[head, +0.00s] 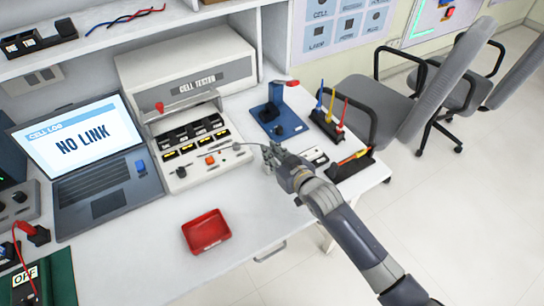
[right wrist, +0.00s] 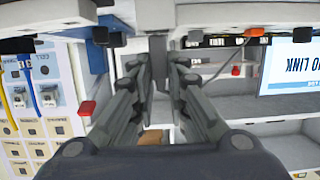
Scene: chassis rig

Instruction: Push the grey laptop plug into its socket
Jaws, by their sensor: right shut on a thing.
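My right gripper (head: 268,156) is over the bench just right of the cell tester's front. It is shut on a small grey piece (right wrist: 158,62), which appears to be the laptop plug; the fingers hide most of it. A thin grey cable (head: 240,147) runs from the gripper left toward the tester front. The laptop (head: 108,170) stands open at the left with "NO LINK" on its screen; its screen also shows in the right wrist view (right wrist: 290,70). I cannot make out the plug's socket. My left gripper is not in view.
A red tray (head: 206,231) lies in front. A blue stand (head: 277,122) and a black tool holder (head: 327,125) are at the right. Bench around the red tray is clear.

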